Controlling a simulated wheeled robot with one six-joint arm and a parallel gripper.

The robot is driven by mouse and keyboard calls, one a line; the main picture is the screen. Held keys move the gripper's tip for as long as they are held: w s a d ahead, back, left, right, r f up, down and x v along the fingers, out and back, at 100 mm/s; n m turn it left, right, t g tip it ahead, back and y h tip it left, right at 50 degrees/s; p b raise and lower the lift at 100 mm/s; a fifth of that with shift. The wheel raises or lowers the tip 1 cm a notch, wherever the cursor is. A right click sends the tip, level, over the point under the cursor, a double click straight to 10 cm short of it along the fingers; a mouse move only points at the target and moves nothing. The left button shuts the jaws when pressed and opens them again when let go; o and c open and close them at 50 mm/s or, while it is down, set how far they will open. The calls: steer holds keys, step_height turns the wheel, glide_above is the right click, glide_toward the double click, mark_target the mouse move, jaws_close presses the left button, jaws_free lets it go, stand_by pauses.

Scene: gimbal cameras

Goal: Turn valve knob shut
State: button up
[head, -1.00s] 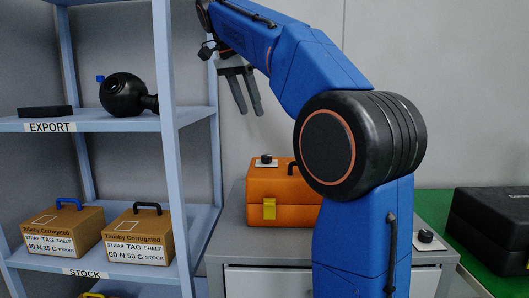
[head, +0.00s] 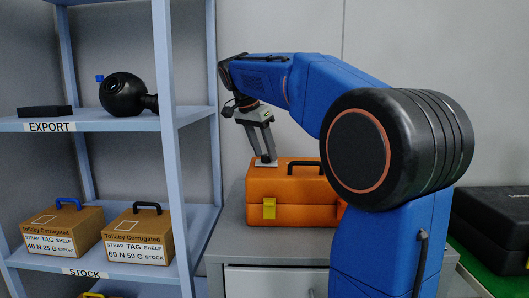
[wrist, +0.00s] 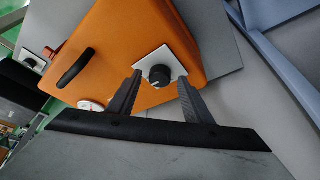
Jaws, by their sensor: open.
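A black valve knob (wrist: 160,77) on a white square plate (wrist: 148,64) sits on top of the orange case (head: 290,197). In the wrist view the knob lies between and just beyond the tips of my gripper (wrist: 157,80). My gripper is open, with one finger on each side of the knob. In the head view my gripper (head: 265,158) points down just above the plate, and its fingers largely hide the knob. I cannot tell whether either finger touches the knob.
The case stands on a grey cabinet (head: 235,238). A blue-grey shelf (head: 185,120) on the left holds two cardboard boxes and a round black device (head: 123,93). A second knob on a white plate (wrist: 32,60) shows in the wrist view. A black case (head: 490,225) stands at right.

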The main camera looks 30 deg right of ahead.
steer(key=shift+d+f, duration=0.1)
steer(key=shift+f, duration=0.15)
steer(key=c, duration=1.1)
steer(key=shift+o, duration=0.2)
